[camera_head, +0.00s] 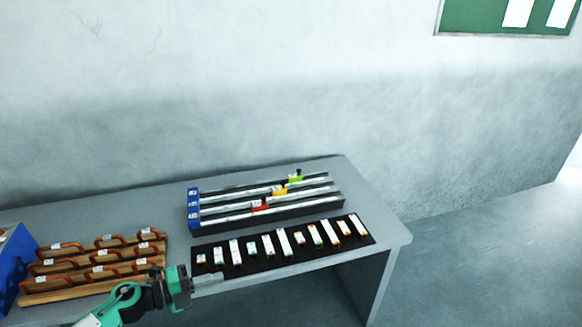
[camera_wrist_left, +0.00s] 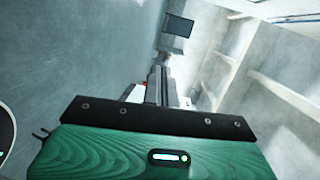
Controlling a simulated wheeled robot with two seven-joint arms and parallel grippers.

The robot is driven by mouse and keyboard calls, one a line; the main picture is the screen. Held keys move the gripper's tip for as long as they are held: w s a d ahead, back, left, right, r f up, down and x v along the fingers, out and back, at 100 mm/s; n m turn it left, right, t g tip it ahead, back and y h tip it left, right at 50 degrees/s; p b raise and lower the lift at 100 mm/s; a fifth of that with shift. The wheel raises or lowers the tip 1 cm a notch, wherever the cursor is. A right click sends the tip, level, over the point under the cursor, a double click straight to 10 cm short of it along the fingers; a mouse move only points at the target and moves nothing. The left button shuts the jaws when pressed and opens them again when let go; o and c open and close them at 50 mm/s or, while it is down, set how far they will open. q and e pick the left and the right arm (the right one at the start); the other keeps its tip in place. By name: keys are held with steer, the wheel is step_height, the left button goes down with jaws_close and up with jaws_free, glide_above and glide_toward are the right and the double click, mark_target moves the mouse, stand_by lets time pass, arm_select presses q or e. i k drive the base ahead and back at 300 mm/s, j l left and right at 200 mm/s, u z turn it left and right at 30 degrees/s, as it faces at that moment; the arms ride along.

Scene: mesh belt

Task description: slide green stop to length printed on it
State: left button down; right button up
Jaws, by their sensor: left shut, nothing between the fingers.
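The green stop (camera_head: 295,177) sits on the rear rail of the rail fixture (camera_head: 335,203), toward its right part, with a dark knob on top. Its printed length is too small to read. A yellow stop (camera_head: 279,190) and a red stop (camera_head: 260,205) sit on the rails in front of it. My left gripper (camera_head: 218,277) is shut and empty at the table's front edge, well in front and left of the green stop. Its fingers also show in the left wrist view (camera_wrist_left: 159,88), with no stop between them. My right gripper is not in view.
A black mat (camera_head: 246,268) with several labelled blocks lies in front of the rails. A wooden rack (camera_head: 70,281) with several orange-handled pieces stands at the left, beside a blue box (camera_head: 14,262). The grey table (camera_head: 375,219) is bare at its right end.

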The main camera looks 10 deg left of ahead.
mark_target(295, 177)
steer(key=i, duration=1.9)
